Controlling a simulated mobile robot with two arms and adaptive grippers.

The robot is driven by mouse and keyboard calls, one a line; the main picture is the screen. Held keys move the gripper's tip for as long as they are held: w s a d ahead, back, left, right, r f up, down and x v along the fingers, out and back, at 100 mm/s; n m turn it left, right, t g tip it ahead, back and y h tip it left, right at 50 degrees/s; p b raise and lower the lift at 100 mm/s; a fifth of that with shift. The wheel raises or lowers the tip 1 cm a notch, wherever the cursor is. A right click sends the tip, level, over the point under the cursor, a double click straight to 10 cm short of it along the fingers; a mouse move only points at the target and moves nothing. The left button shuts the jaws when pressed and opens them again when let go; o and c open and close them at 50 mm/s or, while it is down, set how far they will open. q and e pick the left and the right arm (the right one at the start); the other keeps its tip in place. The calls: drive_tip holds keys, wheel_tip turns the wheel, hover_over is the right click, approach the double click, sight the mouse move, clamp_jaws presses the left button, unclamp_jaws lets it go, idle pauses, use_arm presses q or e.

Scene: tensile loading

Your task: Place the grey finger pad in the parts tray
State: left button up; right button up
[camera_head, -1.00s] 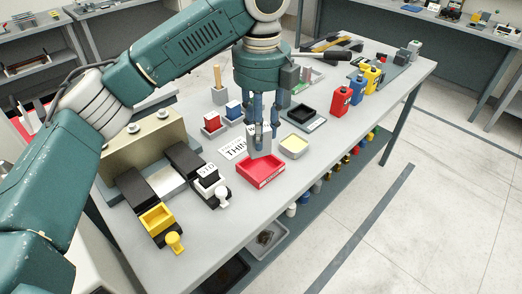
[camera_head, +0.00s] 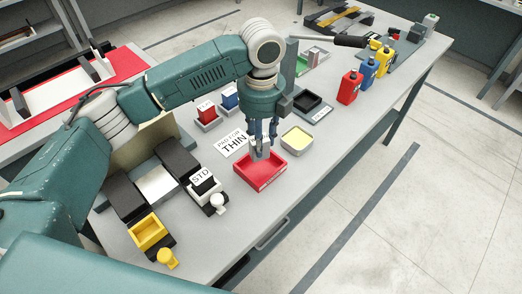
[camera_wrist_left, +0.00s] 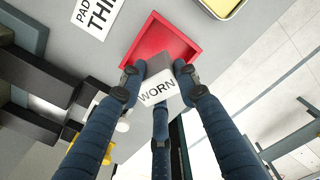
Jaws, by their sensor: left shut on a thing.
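My left gripper (camera_head: 262,142) points down at the red tray (camera_head: 245,172), its fingers shut on the grey finger pad (camera_head: 262,153). The pad's lower end is over or just within the back part of the tray; I cannot tell whether it touches the floor. In the left wrist view the grey pad (camera_wrist_left: 150,66) is between the fingers (camera_wrist_left: 158,76), with a white face reading WORN, and the red tray (camera_wrist_left: 165,35) lies behind it. My right gripper is not in view.
A yellow-lined tray (camera_head: 297,138) stands right of the red tray. A card reading THIN (camera_head: 232,143) lies behind. Red, blue and yellow bottles (camera_head: 350,86) stand farther right.

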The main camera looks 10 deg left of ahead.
use_arm(q)
wheel_tip(320, 180, down, 2)
drive_tip(key=shift+s+d+f, duration=0.1)
drive_tip(key=shift+s+f, duration=0.05)
drive_tip(key=shift+f, duration=0.1)
wheel_tip(320, 180, down, 3)
drive_tip(key=shift+f+p, duration=0.2)
drive_tip(key=shift+p, duration=0.3)
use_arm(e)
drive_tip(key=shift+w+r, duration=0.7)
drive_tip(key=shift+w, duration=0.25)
use_arm(q)
drive_tip(key=o, duration=0.9)
drive_tip(key=shift+f, duration=0.1)
drive_tip(key=o, duration=0.4)
drive_tip(key=shift+c, duration=0.2)
wheel_tip(320, 180, up, 12)
drive_tip(key=b, duration=0.3)
drive_tip(key=shift+f, duration=0.2)
drive_tip(key=shift+r, duration=0.4)
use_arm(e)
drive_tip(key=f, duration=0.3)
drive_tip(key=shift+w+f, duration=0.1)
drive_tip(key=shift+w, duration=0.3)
